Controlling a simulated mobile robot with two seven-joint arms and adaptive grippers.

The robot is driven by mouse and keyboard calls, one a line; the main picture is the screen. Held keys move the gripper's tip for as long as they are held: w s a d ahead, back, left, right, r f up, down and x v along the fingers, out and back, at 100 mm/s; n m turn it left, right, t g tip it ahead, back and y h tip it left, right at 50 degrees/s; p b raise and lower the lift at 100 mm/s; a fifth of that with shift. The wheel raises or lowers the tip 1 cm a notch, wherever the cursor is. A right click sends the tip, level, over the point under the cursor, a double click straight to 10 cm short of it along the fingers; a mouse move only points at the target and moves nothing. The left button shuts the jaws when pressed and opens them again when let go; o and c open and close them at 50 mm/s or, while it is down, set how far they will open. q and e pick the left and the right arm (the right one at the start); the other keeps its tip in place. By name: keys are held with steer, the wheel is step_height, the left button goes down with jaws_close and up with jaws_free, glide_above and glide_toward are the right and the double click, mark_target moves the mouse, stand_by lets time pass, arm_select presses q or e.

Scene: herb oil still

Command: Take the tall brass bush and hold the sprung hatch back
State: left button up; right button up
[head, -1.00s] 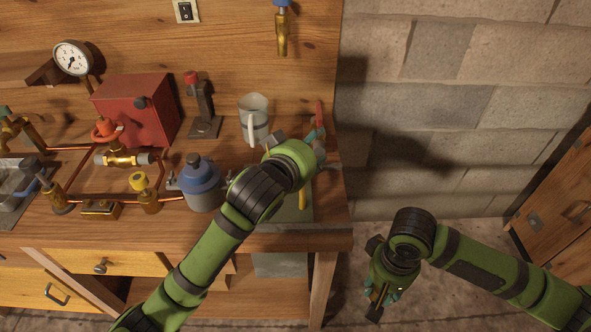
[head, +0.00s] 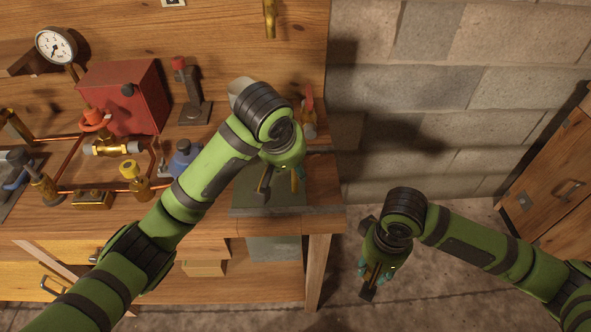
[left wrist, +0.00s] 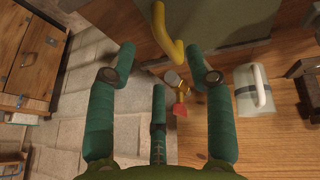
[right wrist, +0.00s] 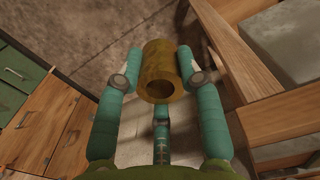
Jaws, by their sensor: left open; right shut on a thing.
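The tall brass bush (right wrist: 158,68), a hollow brass cylinder, is held between the fingers of my right gripper (right wrist: 158,80). In the head view this gripper (head: 376,284) hangs over the floor, to the right of the bench. The sprung hatch appears to be the grey-green plate (head: 262,198) at the bench's right end; it also shows in the left wrist view (left wrist: 222,22). A bent yellow handle (left wrist: 165,38) stands at its edge. My left gripper (head: 282,182) is open and empty above the plate. The handle lies ahead of its fingers (left wrist: 160,72), with no contact visible.
Floor right of the bench is clear.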

arm_select(q)
steer(key=x, duration=0.7)
steer(key=shift+f, duration=0.15)
